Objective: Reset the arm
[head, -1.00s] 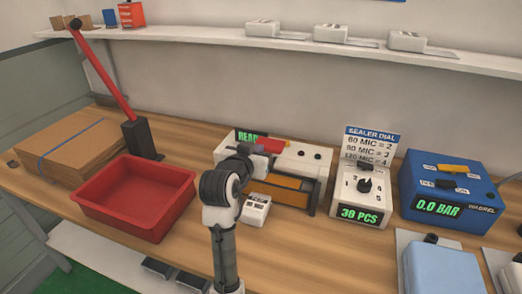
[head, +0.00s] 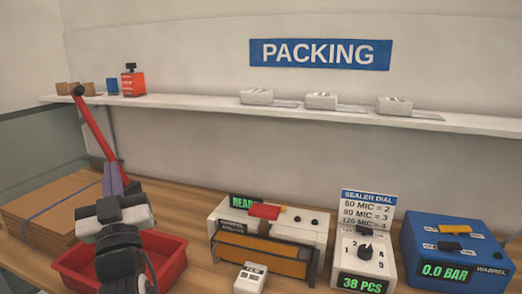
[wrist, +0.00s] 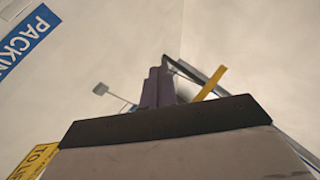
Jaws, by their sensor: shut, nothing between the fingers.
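In the wrist view the fingers (wrist: 156,88) also show closed together against the pale wall. My arm hides part of the red bin (head: 172,258).
Left are flat cardboard sheets (head: 45,212) and a red lever (head: 92,125). Right of the bin stand a white sealer (head: 310,230), a dial box (head: 365,262) and a blue machine (head: 455,245). A shelf (head: 210,108) runs along the wall above.

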